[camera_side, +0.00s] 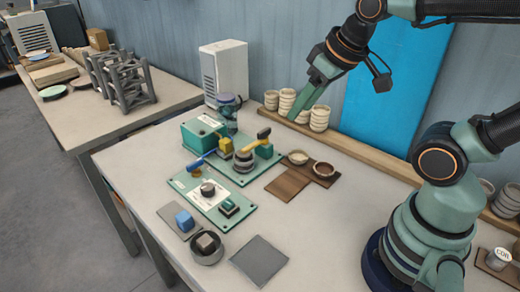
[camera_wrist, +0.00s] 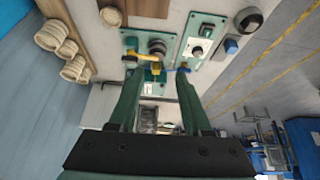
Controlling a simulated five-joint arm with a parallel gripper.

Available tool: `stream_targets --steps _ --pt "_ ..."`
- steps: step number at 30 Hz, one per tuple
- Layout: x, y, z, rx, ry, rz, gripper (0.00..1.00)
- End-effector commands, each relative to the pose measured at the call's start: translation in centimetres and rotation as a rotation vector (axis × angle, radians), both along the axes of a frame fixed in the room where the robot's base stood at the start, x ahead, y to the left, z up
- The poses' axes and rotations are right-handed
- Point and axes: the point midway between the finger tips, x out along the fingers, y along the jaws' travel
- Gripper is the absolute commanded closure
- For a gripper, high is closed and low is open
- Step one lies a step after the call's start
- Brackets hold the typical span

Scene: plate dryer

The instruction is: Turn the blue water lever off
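The blue lever (camera_side: 201,160) sticks out to the left from the teal panel (camera_side: 246,173) on the table, by a yellow block (camera_side: 226,146). In the wrist view the blue lever (camera_wrist: 176,69) is a short thin bar near the right fingertip, partly hard to make out. A yellow-handled lever (camera_side: 264,134) stands at the panel's right side. My gripper (camera_side: 299,112) is high above the table, to the right of and apart from the panel. In the wrist view my gripper (camera_wrist: 160,73) has its two green fingers wide apart, with nothing held between them.
A green box (camera_side: 203,133) and a white unit (camera_side: 223,70) stand behind the panel. A second panel with knobs (camera_side: 211,191) lies in front. Stacked cups (camera_side: 320,118) line the back shelf. The table's front right is mostly clear.

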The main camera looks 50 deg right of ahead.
Motion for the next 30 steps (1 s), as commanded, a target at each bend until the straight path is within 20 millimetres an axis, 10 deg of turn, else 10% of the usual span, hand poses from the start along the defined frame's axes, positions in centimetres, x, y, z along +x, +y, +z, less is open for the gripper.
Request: stream_targets --steps 16,30 --pt "11.8 3.2 3.4 -0.207 0.182 0.561 0.51" --pt "22.2 7.8 -2.3 -0.332 0.322 1.132 0.51"
